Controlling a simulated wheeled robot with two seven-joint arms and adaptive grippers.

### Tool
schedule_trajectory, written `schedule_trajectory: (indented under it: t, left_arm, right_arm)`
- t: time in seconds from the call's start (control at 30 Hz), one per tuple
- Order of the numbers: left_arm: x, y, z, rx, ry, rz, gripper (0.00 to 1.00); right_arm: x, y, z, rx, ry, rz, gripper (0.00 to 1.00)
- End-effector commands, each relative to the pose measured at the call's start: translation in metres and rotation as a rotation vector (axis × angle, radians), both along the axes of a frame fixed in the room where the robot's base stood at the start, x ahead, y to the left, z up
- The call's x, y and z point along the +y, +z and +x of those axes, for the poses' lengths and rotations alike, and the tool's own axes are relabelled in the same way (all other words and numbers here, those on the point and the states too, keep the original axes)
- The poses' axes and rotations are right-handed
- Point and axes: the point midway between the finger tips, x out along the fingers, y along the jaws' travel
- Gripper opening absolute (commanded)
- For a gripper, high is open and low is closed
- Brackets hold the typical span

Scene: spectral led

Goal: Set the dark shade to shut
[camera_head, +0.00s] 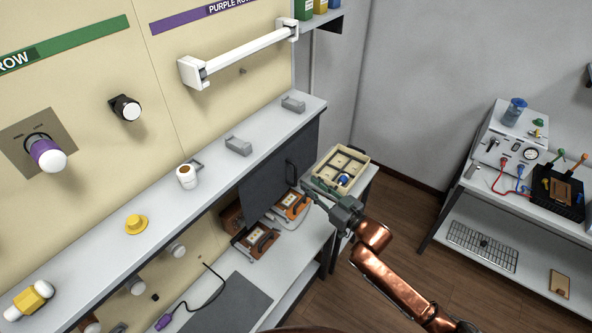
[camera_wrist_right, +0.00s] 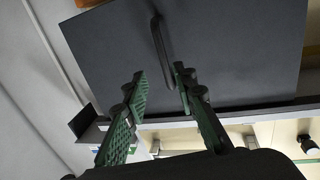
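The dark shade (camera_head: 262,186) is a dark grey panel below the right part of the long shelf. Its black bar handle (camera_head: 291,172) is on the panel's right side. In the right wrist view the shade (camera_wrist_right: 225,55) fills the upper middle, with the handle (camera_wrist_right: 161,50) running up and down it. My right gripper (camera_head: 312,194) is near the handle, to its lower right. In the wrist view its green-padded fingers (camera_wrist_right: 161,76) are apart with nothing between the tips; the handle lies just beyond them. My left gripper is in neither view.
Orange-and-white boxes (camera_head: 291,204) sit on the lower bench beneath the shade. A cream tray (camera_head: 341,160) stands on a side table right of it.

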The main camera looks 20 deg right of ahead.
Motion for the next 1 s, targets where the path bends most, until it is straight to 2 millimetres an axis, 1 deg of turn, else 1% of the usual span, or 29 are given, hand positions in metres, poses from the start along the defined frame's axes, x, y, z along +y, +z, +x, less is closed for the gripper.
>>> schedule_trajectory:
  t: [0.03, 0.13, 0.4, 0.5, 0.6, 0.73, 0.97, 1.0]
  left_arm:
    - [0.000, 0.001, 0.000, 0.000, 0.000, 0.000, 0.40]
    - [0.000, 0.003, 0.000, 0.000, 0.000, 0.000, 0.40]
    - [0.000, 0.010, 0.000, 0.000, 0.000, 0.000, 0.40]
    - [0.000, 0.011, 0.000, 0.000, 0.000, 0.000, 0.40]
    - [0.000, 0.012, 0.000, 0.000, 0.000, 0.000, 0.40]
    - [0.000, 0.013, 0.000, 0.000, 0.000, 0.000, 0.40]
    - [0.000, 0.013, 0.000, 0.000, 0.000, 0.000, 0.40]
    - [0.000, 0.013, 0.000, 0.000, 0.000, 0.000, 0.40]
  right_arm:
    - [0.004, 0.008, -0.001, -0.008, 0.010, 0.003, 0.26]
    - [0.011, 0.014, 0.005, -0.014, 0.016, 0.007, 0.26]
    - [0.029, 0.014, 0.043, -0.015, 0.014, 0.006, 0.26]
    - [0.034, 0.014, 0.054, -0.015, 0.014, 0.006, 0.26]
    - [0.038, 0.013, 0.062, -0.014, 0.014, 0.006, 0.26]
    - [0.041, 0.012, 0.066, -0.014, 0.014, 0.005, 0.26]
    - [0.041, 0.011, 0.067, -0.014, 0.014, 0.005, 0.26]
    - [0.041, 0.012, 0.067, -0.014, 0.014, 0.005, 0.23]
